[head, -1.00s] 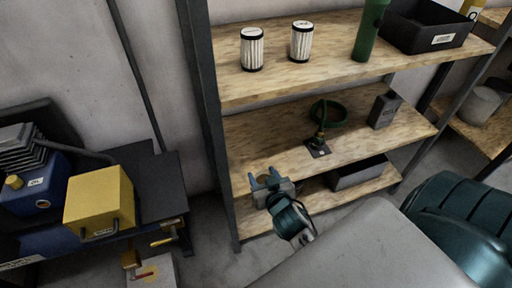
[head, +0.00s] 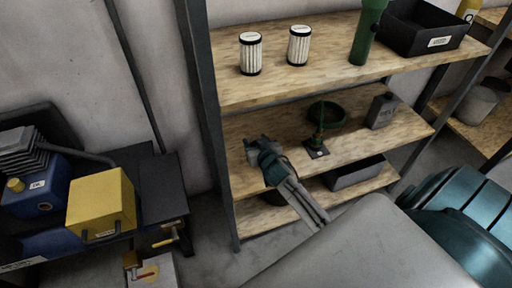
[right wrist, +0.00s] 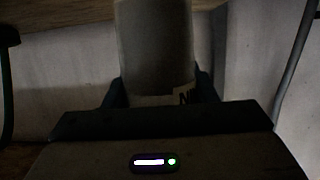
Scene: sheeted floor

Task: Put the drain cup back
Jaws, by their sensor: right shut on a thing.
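The drain cup, as I take it, is the grey cylinder (right wrist: 155,45) with a pale label band in the right wrist view. It stands upright between the two dark fingers of my right gripper (right wrist: 160,90), which is shut on it. In the head view my right gripper (head: 258,150) reaches over the left part of the middle shelf (head: 235,175). The cup is mostly hidden there by the gripper, and I cannot tell whether it touches the shelf. My left gripper is not in view.
A green ring-shaped thing (head: 328,113) with a dark-based stand (head: 316,149) is right of the gripper. A grey can (head: 381,110) stands farther right. The top shelf (head: 285,82) holds two white filters (head: 250,54). A black bin (head: 355,173) sits on the lower shelf.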

